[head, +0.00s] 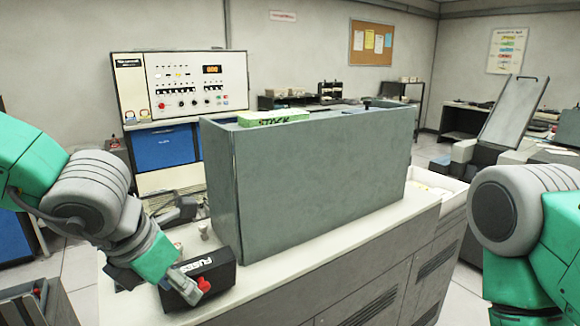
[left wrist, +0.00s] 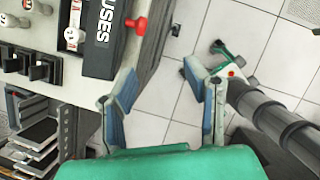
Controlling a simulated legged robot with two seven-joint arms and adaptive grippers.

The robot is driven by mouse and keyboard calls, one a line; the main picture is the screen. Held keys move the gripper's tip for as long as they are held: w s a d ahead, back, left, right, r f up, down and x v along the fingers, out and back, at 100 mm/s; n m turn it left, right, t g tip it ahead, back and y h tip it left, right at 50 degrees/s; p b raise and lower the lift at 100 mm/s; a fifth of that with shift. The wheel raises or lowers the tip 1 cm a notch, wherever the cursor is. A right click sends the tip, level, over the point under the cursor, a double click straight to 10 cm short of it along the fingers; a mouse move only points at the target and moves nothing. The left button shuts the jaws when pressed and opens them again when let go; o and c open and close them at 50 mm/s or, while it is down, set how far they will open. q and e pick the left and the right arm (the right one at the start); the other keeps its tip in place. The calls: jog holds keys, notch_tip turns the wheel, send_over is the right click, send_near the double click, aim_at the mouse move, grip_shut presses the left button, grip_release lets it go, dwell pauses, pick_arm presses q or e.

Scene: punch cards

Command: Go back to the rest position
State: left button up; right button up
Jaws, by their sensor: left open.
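My left gripper (head: 152,270) is low at the left of the head view, close beside the black FUSES box (head: 215,277) on the counter. In the left wrist view my left gripper (left wrist: 160,85) has its two fingers spread wide, with only floor and the counter's edge between and beyond them. The FUSES box (left wrist: 103,38) with its red knob (left wrist: 137,25) lies outside the fingers at upper left. My right arm (head: 510,215) shows at the right edge of the head view; its gripper is out of the picture.
A large grey bin (head: 320,165) stands on the white counter (head: 290,262), with a green STOCK card pack (head: 275,118) on its top edge. A control panel (head: 190,85) stands behind at left. A white tray (head: 440,184) is right of the bin. Open shelves (left wrist: 35,140) show below left.

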pick_arm(q)
jog(key=s+a+f+m+g+y+b, duration=0.15)
jog(key=s+a+f+m+b, duration=0.5)
jog(key=f, duration=0.85)
jog(key=s+a+f+m+t+y+b, duration=0.1)
jog(key=s+a+f+m+y, duration=0.15)
jog(key=f+m, duration=1.05)
jog(key=s+a+f+m+g+h+b, duration=0.1)
jog(key=s+f+m+g+b, duration=0.2)
jog(key=s+f+m, duration=0.8)
jog(key=s+f+b, duration=0.1)
jog(key=s+f, duration=0.3)
jog(key=f, duration=0.1)
jog(key=shift+s+a+h, duration=0.15)
jog(key=shift+a+h, duration=0.1)
jog(key=shift+h, duration=0.15)
pick_arm(e)
notch_tip(320, 180, down, 12)
jog(key=shift+s+d, duration=0.15)
jog(key=shift+s, duration=0.1)
jog(key=shift+r, duration=0.1)
